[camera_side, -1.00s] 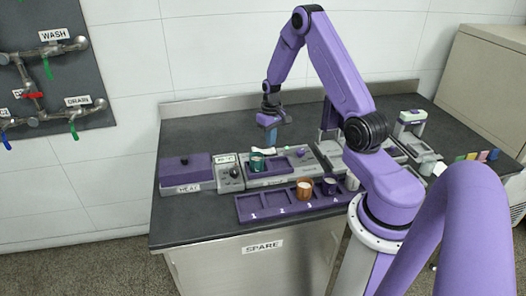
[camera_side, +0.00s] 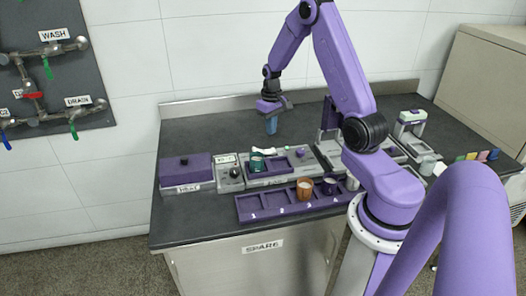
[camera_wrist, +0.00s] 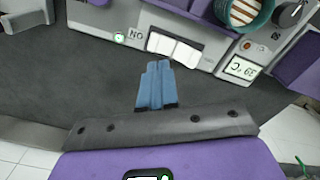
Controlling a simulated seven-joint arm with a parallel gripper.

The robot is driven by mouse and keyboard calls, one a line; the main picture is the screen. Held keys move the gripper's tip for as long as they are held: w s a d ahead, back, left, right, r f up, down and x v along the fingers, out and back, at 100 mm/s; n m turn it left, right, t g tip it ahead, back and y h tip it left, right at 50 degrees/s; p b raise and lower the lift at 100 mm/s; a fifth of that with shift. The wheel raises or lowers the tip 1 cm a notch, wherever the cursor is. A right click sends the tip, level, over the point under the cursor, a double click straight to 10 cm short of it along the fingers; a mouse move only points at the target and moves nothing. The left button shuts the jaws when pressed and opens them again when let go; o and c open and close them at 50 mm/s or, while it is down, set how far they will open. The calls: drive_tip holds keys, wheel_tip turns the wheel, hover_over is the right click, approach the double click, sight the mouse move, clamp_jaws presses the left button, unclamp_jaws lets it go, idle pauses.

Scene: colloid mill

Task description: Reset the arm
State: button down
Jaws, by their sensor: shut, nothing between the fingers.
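My gripper (camera_side: 271,126) hangs above the dark counter, behind the row of purple and grey equipment. Its blue fingers point down and touch nothing in the side view. In the wrist view the fingers of my gripper (camera_wrist: 155,66) are pressed together with nothing between them. The arm is bent, with its upper joint at the top edge of the side view.
A green cup (camera_side: 257,163) stands on the grey unit, also seen in the wrist view (camera_wrist: 262,18). A brown cup (camera_side: 305,190) and a purple cup (camera_side: 329,187) sit in the numbered purple rack (camera_side: 277,202). A purple heater box (camera_side: 186,170) stands left.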

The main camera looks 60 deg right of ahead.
drive_tip(key=shift+a, duration=0.1)
drive_tip(key=s+a+r+n, duration=0.3)
drive_tip(key=a+r+n, duration=0.15)
drive_tip(key=a, duration=0.75)
drive_tip(key=s+a+r+n, duration=0.3)
drive_tip(key=a+r, duration=0.2)
drive_tip(key=a, duration=0.7)
drive_tip(key=s+a+r+n, duration=0.2)
drive_tip(key=s+a+n, duration=0.1)
drive_tip(key=s, duration=0.7)
drive_tip(key=s+a+r+n, duration=0.2)
drive_tip(key=s+n, duration=0.3)
drive_tip(key=s, duration=0.6)
drive_tip(key=shift+a, duration=0.65)
